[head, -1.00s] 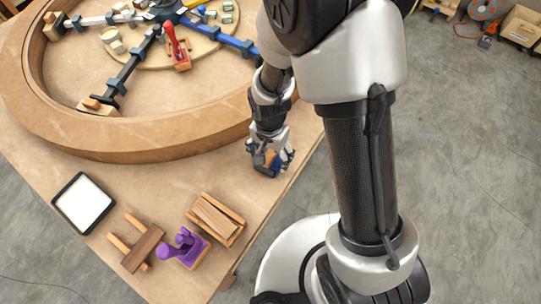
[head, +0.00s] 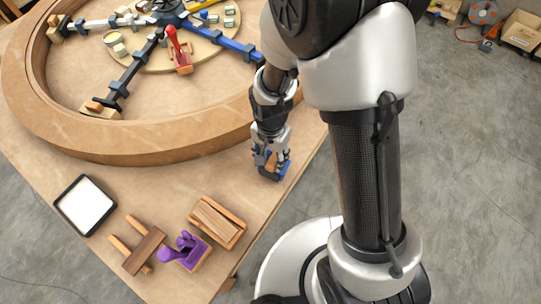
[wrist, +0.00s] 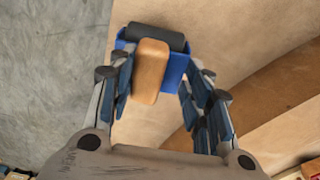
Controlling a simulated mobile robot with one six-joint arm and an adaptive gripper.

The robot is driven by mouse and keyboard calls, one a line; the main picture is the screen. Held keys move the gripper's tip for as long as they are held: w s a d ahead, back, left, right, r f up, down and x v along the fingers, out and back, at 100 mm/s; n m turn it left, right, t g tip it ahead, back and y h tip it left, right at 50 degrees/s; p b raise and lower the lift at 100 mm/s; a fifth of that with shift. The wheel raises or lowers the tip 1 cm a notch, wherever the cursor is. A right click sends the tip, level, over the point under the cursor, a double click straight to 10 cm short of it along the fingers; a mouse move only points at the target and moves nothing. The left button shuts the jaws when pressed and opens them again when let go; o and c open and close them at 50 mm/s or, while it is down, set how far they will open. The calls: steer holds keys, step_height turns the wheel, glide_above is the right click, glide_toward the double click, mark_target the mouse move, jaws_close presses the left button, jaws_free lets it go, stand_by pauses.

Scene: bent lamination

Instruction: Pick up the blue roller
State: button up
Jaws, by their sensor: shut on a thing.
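The blue roller has a blue body, a dark cylinder and a wooden block-like handle. In the wrist view the roller (wrist: 176,72) lies between my fingertips, its dark cylinder at the far end and the wooden handle towards me. In the head view the roller (head: 284,168) is at the table's right edge, under my gripper (head: 271,160). In the wrist view my gripper (wrist: 158,70) is shut on the roller, with one finger at each side. Whether the roller touches the table is hard to tell.
A large wooden ring (head: 120,145) lies behind and left of my gripper on the table (head: 130,185). A framed white pad (head: 84,205), a wooden piece with pegs (head: 138,249), a purple tool (head: 186,250) and a wooden tray (head: 225,237) sit front left. Floor lies right.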

step_height(320, 180, up, 18)
steer(key=p, duration=0.5)
steer(key=shift+r+p, duration=0.2)
steer(key=shift+p, duration=0.15)
jaws_close()
steer(key=shift+o, duration=1.7)
jaws_free()
steer(key=c, duration=0.3)
steer(key=shift+w+d+f, duration=0.1)
